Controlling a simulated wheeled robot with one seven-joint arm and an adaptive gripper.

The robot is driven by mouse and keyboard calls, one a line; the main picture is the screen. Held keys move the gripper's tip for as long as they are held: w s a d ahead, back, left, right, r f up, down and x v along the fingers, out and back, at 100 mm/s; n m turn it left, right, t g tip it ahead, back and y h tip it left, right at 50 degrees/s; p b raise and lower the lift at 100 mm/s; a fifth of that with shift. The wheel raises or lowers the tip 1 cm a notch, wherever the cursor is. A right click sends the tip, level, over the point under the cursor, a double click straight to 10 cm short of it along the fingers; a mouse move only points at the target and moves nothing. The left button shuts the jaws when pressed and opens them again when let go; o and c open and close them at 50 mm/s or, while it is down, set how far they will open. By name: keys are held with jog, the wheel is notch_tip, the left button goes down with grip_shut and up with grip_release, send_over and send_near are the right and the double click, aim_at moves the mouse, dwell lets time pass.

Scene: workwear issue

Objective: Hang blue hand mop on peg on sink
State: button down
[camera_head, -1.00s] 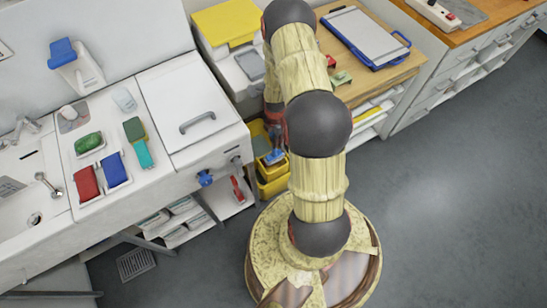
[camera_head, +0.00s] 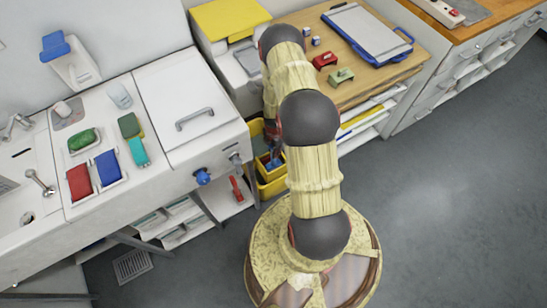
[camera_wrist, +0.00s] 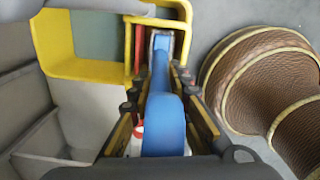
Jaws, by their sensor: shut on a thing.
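My gripper (camera_wrist: 160,80) is shut on the blue hand mop (camera_wrist: 163,125) in the wrist view, with a finger on each side of it. The mop's far end lies within the yellow rim of a small compartment by the yellow bucket (camera_wrist: 70,68); whether it touches cannot be told. In the head view a little of the mop's blue (camera_head: 272,164) shows at the yellow bucket (camera_head: 273,186), and my arm hides most of the gripper. The white sink (camera_head: 125,195) stands left. Its front bears a blue piece (camera_head: 203,177) and a small grey peg-like fitting (camera_head: 236,158).
A red-handled item (camera_head: 237,189) is below the sink front, by a low shelf. Sponges and cloths lie on the sink top. A wooden table (camera_head: 350,85) with a blue clipboard (camera_head: 368,35) stands behind my arm. The grey floor at right is clear.

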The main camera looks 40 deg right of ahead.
jog(key=shift+f+b, duration=0.8)
jog(key=shift+f, duration=1.8)
jog(key=shift+f, duration=0.25)
jog(key=c, duration=1.8)
grip_release()
jog(key=shift+o, duration=0.7)
jog(key=shift+r, duration=0.1)
jog(key=r+p, duration=0.1)
jog(key=r, duration=0.1)
jog(key=r+p, duration=0.1)
jog(key=r, duration=0.4)
jog(key=shift+a+r+p, duration=0.35)
jog(key=shift+a+p, duration=0.05)
